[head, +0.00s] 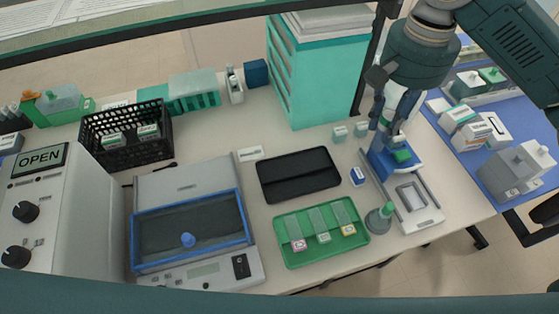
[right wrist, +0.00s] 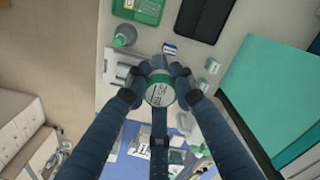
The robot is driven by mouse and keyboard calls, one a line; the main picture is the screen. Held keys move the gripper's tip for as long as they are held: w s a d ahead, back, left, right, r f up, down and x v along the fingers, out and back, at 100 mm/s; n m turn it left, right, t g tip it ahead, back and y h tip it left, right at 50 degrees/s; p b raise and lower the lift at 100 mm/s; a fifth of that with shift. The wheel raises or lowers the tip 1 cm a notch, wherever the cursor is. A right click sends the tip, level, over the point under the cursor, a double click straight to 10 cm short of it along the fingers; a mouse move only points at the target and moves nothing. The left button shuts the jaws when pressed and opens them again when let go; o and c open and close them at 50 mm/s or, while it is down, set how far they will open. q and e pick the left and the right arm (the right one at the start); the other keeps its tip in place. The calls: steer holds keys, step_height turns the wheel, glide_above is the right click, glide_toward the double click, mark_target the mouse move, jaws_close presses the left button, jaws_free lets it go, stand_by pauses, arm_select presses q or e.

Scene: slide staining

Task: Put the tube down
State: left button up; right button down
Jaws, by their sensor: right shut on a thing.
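My right gripper (head: 388,118) reaches down from the top right in the head view. It is shut on the tube, which is a round piece with a green rim and a printed label in the right wrist view (right wrist: 160,90). In the head view the pale tube (head: 393,98) is mostly hidden by the fingers. The gripper is above the blue and white device (head: 415,200) at the table's right end. I cannot tell whether the tube touches anything beneath it. My left gripper is not in view.
A grey bottle with a green top (head: 379,219) stands beside the device. A green tray (head: 283,250) with slides and a black tray (head: 298,176) lie to the left. A teal drawer cabinet (head: 325,85) stands behind. A blue mat (head: 460,155) with boxes is at right.

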steer(key=shift+s+f, duration=0.1)
steer(key=shift+s, duration=0.55)
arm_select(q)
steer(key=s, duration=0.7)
arm_select(e)
step_height(320, 180, down, 4)
steer(key=shift+r, duration=0.15)
steer(key=f, duration=0.7)
steer(key=f+p, duration=0.1)
steer(key=f, duration=0.7)
steer(key=shift+w, duration=0.2)
steer(key=shift+f, duration=0.45)
steer(key=c, duration=1.5)
jaws_free()
steer(key=shift+f, duration=0.1)
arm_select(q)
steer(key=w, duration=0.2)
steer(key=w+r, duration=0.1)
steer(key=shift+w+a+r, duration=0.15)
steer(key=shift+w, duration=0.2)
arm_select(e)
steer(key=shift+o, duration=0.2)
